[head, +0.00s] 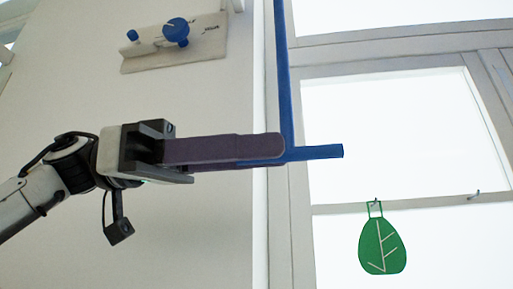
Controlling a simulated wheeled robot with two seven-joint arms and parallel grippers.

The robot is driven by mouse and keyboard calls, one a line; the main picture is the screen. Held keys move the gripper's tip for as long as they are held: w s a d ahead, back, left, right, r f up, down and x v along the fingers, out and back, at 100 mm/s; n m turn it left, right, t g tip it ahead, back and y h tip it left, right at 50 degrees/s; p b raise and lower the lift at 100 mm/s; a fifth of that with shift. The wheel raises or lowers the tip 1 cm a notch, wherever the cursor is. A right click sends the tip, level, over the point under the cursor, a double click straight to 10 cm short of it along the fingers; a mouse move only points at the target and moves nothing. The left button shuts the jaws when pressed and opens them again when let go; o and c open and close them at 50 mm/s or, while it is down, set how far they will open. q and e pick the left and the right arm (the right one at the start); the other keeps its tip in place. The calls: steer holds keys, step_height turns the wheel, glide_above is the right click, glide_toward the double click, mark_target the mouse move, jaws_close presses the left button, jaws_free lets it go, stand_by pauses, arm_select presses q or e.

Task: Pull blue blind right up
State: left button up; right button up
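A blue upright rod or strap (284,75) runs down from the top edge in front of the window frame. It ends in a blue crossbar handle (318,153), whose right end sticks out free. I see no blind cloth in view. My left gripper (268,154) reaches in from the left with its long purple fingers level. The fingers lie close together, and the left part of the crossbar shows between them, so they look shut on it. The front finger hides part of the bar. My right gripper is not in view.
Bright window panes (390,130) with white frames fill the right side. A green leaf-shaped ornament (383,246) hangs from a hook at lower right. A white wall panel with blue knobs (175,32) is above my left arm.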

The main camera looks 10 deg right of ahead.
arm_select(q)
steer(key=v, duration=1)
stand_by(0.3)
